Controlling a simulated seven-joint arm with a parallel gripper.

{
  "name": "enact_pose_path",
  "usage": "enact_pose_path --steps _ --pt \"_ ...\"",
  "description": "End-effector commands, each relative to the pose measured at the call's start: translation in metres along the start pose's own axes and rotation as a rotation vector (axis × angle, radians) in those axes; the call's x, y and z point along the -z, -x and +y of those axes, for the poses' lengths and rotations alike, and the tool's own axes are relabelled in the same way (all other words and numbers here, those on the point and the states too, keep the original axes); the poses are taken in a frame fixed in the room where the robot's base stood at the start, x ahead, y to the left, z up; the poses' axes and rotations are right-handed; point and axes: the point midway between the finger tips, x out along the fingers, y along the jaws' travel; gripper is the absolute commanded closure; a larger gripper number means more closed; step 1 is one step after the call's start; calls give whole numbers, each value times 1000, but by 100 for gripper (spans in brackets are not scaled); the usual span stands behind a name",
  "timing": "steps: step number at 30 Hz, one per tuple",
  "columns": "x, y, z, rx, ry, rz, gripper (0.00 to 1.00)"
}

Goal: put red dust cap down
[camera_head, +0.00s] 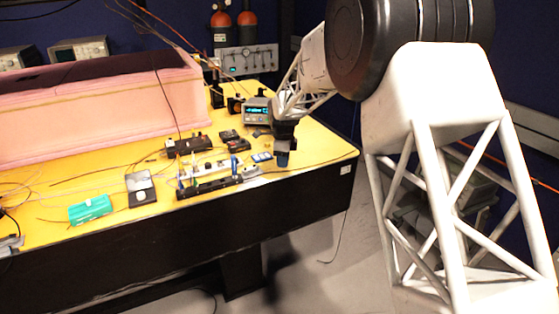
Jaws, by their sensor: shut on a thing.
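My gripper (283,161) points down over the right part of the yellow table (310,148), near its front right corner. Its dark wrist ends in bluish fingers. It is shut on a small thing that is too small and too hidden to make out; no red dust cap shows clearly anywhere. I cannot tell whether the fingertips or the held thing touch the table.
A black rack with upright coloured parts (210,187) stands left of my gripper. A small blue-and-white item (262,157) lies close by. A green box (90,209), a grey-black box (140,188) and a pink foam enclosure (100,115) are further left. Thin cables cross the table.

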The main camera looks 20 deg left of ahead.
Motion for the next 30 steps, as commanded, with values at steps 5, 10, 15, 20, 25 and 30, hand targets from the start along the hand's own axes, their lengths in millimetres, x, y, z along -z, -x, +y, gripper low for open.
enact_pose_path --steps 5,10,15,20,25,30 --pt "-8 -3 -21 -1 0 0 96" --pt "-15 -5 -40 0 0 0 96" --pt "-21 -6 -55 -1 0 0 96" --pt "-23 -6 -62 0 0 0 96" --pt "-24 -6 -63 0 0 0 96" --pt "-24 -6 -63 0 0 0 96"
